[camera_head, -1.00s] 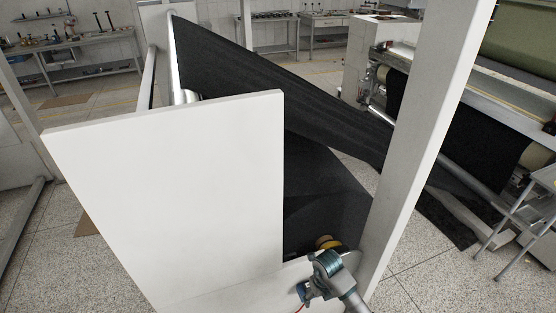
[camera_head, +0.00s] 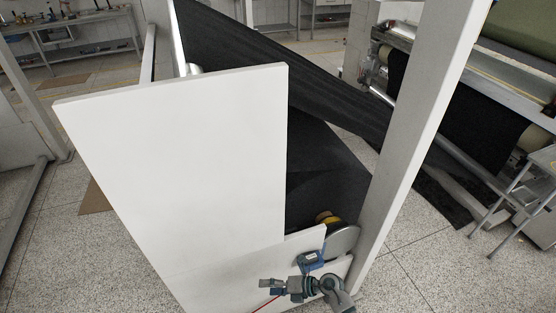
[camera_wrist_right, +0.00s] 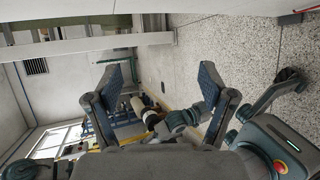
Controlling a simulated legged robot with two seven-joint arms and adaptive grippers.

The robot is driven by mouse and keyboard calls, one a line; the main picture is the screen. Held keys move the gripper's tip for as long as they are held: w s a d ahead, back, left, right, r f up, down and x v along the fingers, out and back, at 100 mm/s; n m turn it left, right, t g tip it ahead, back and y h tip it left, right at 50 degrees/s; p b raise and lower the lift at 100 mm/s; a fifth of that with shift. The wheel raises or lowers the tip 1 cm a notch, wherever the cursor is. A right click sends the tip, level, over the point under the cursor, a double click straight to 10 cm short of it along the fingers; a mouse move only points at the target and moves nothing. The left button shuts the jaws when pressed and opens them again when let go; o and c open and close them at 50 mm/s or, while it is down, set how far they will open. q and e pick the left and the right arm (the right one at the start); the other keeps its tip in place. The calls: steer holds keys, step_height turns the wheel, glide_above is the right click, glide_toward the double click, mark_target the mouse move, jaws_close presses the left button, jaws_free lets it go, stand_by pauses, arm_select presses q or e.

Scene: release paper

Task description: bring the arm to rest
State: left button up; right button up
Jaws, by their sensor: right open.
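My right arm comes in at the bottom of the head view. My right gripper (camera_head: 268,287) points left, below a blue part and in front of the white panel. In the right wrist view my right gripper (camera_wrist_right: 162,82) has its two blue-padded fingers spread apart, with nothing between the pads. My left gripper does not show in the head view.
A white machine panel (camera_head: 190,170) fills the middle. A blue part (camera_head: 310,260) and a grey disc (camera_head: 343,243) sit near its lower right edge. A white post (camera_head: 418,140) rises at right. Black material (camera_head: 325,165) stretches behind. A grey step stool (camera_head: 525,200) stands right.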

steer(key=w+d+f+m+t+h, duration=0.2)
steer(key=d+f+m+t, duration=0.3)
steer(key=m, duration=0.4)
steer(key=w+d+f+m+t+h, duration=0.2)
steer(key=d+m+t, duration=0.3)
steer(key=m+t, duration=0.3)
steer(key=s+d+f+m+g+h, duration=0.2)
steer(key=s+d+f+m+h, duration=0.3)
steer(key=d+f+m, duration=0.4)
steer(key=s+d+f+m+g+h, duration=0.2)
steer(key=s+d+f+m+g, duration=0.1)
steer(key=s+f, duration=0.4)
steer(key=s+d+f+m+g+h, duration=0.2)
steer(key=s+f+g+h, duration=0.1)
steer(key=s+f, duration=0.4)
steer(key=s+f+m+g, duration=0.1)
steer(key=s+f+g, duration=0.1)
steer(key=s, duration=0.5)
steer(key=s+f+m+g, duration=0.1)
steer(key=s+f+g, duration=0.2)
steer(key=s, duration=0.4)
steer(key=shift+s+d+f+m+y, duration=0.15)
steer(key=shift+f+m+y, duration=0.15)
steer(key=shift+m, duration=0.1)
